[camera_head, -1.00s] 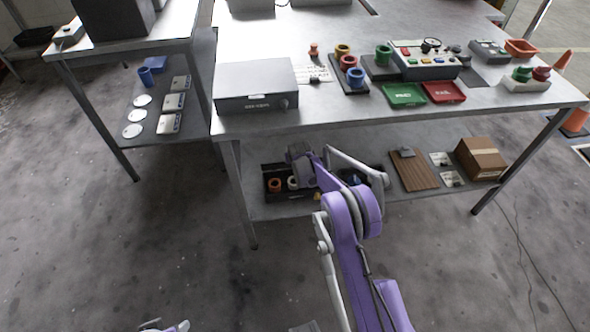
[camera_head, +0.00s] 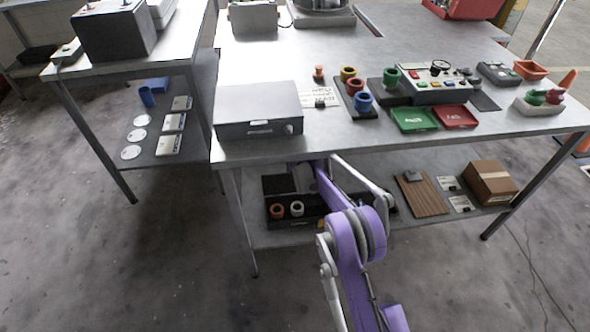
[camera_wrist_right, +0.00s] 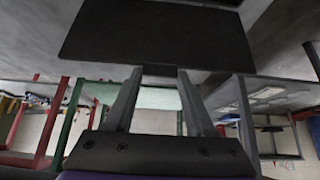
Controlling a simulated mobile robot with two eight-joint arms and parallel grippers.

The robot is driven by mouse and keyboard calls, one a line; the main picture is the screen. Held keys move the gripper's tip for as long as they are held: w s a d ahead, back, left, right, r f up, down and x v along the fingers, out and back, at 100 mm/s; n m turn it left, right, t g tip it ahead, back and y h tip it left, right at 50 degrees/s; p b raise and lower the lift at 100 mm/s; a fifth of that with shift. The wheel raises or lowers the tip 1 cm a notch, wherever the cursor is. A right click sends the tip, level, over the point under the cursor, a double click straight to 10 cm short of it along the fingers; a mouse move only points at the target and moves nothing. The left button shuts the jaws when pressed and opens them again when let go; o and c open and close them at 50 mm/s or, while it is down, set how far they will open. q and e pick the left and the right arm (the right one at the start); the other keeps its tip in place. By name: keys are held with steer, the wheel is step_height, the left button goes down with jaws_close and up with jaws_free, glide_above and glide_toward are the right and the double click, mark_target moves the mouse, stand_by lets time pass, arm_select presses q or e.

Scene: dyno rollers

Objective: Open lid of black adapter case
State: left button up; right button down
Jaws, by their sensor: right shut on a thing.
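The black adapter case (camera_head: 291,223) sits on the lower shelf of the middle table. An orange ring (camera_head: 276,211) and a white ring (camera_head: 297,209) show inside its left part. My purple right arm crosses in front of its right part. In the right wrist view, my right gripper (camera_wrist_right: 157,72) is shut on the edge of a flat dark panel, apparently the case lid (camera_wrist_right: 150,35). In the head view, the right gripper is mostly hidden under the tabletop edge and behind my arm. How far the lid stands open is unclear. My left gripper is out of view.
The tabletop (camera_head: 350,138) passes close above my right wrist. A brown board (camera_head: 424,195) and a cardboard box (camera_head: 487,182) are farther right on the shelf. A grey box (camera_head: 258,108) stands on the tabletop above the case. The floor in front is clear.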

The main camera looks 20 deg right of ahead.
steer(key=shift+r, duration=0.15)
steer(key=shift+c, duration=1.2)
jaws_free()
steer(key=s+a+r+p, duration=0.2)
steer(key=s+a, duration=0.1)
steer(key=s, duration=1)
steer(key=shift+s+r, duration=0.15)
steer(key=shift+s, duration=0.05)
steer(key=shift+a, duration=0.1)
